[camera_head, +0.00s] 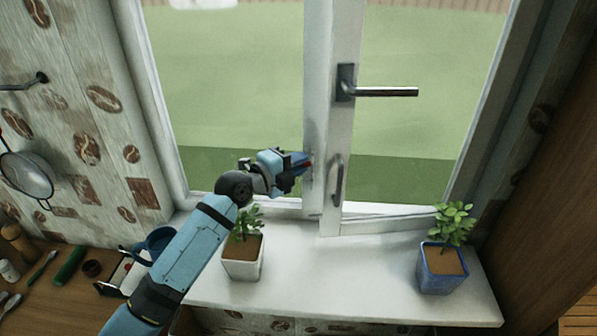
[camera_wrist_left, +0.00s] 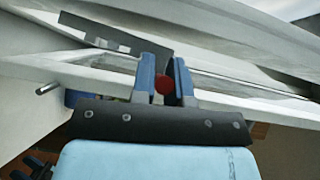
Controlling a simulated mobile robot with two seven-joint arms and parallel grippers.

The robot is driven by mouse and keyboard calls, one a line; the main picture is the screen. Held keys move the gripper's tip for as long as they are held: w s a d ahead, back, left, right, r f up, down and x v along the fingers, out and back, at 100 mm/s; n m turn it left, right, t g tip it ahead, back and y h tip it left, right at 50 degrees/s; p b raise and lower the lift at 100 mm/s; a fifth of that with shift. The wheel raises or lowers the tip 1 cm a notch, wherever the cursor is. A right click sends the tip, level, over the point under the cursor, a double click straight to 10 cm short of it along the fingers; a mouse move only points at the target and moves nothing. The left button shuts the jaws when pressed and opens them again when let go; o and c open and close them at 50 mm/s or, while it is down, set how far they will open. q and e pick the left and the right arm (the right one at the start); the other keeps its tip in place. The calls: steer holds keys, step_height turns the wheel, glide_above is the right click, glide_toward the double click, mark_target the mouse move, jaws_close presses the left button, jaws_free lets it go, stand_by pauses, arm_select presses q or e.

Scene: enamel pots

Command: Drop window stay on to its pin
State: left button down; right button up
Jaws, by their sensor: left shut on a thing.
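My left gripper (camera_head: 301,163) is at the lower part of the white window frame, near the middle upright. In the left wrist view its two blue fingers (camera_wrist_left: 165,76) are shut on a red knob (camera_wrist_left: 164,86). A flat dark grey bar (camera_wrist_left: 115,37), seemingly the window stay, runs from the fingertips up to the left, along the white frame. A short grey metal rod (camera_wrist_left: 48,88), perhaps the pin, sticks out at the left, apart from the bar. The stay is not clear in the head view.
A dark lever handle (camera_head: 378,92) and a grey pull handle (camera_head: 336,180) are on the window. A potted plant in a white pot (camera_head: 242,262) stands by my left arm; another in a blue pot (camera_head: 442,270) stands right. The sill (camera_head: 335,275) between them is clear.

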arm_select(q)
steer(key=s+f+m+t+h+b, duration=0.1)
steer(key=s+f+m+b, duration=0.1)
steer(key=s+b, duration=0.3)
steer(key=shift+f+b, duration=0.75)
steer(key=shift+b, duration=0.95)
arm_select(e)
step_height(320, 180, down, 8)
steer(key=shift+w+f+m, duration=0.25)
steer(key=shift+w+m, duration=0.05)
steer(key=shift+w, duration=0.15)
steer(key=shift+a, duration=0.1)
steer(key=shift+s+f+g, duration=0.1)
steer(key=shift+s+g, duration=0.05)
steer(key=shift+g, duration=0.15)
arm_select(q)
steer(key=c, duration=1.1)
jaws_free()
steer(key=shift+w+h, duration=0.1)
steer(key=shift+h, duration=0.2)
